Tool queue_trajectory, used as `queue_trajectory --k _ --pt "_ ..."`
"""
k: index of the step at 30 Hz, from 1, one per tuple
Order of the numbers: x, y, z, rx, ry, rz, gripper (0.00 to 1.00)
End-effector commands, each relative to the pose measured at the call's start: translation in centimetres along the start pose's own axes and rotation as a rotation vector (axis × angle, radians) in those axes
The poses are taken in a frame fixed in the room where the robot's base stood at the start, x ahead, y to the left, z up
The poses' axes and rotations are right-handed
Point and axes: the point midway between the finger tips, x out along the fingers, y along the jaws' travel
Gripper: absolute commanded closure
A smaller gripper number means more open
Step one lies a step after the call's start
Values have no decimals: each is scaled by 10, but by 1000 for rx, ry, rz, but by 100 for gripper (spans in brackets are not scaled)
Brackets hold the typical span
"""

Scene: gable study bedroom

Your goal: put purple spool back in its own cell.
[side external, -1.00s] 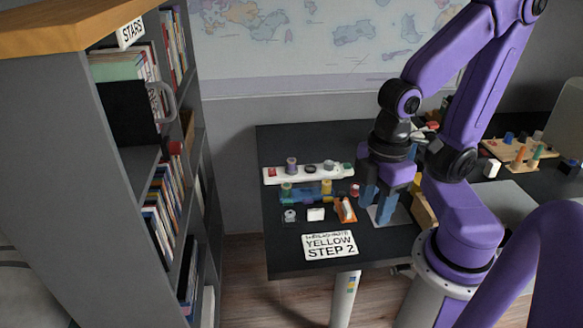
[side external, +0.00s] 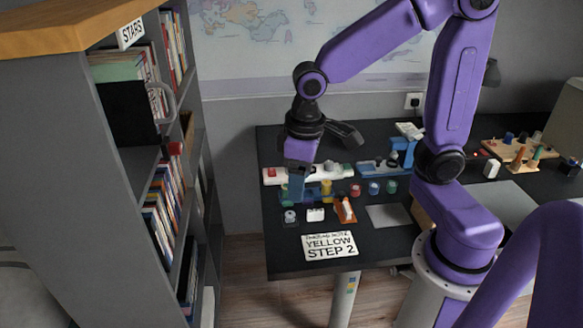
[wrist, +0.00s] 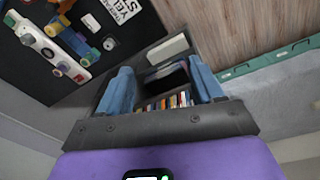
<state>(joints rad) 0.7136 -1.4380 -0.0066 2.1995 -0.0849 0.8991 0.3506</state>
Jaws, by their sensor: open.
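What looks like the purple spool sits on the white strip (side external: 335,171) at the back left of the desk. In the wrist view it is the purplish round top (wrist: 28,40) near the end of the strip. In the side view my gripper hides that part of the strip. A blue rack (side external: 312,195) in front of the strip holds a yellow spool (side external: 326,187) and another spool partly hidden by my gripper. My gripper (side external: 294,200) hangs over the left part of the desk. Its blue fingers are apart and empty. I cannot tell which cell belongs to the purple spool.
Red (side external: 355,190), blue (side external: 374,188) and green (side external: 391,187) spools stand in a row to the right. A grey spool (side external: 289,217), a white block (side external: 315,214) and an orange item (side external: 345,210) lie in front. A bookshelf (side external: 140,190) rises at left.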

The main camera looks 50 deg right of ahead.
Motion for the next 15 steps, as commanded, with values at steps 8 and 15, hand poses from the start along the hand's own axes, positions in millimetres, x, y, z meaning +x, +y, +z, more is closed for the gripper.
queue_trajectory --k 8,15 --pt "19 66 -84 452 14 59 34" --pt "43 143 -133 833 33 112 34"
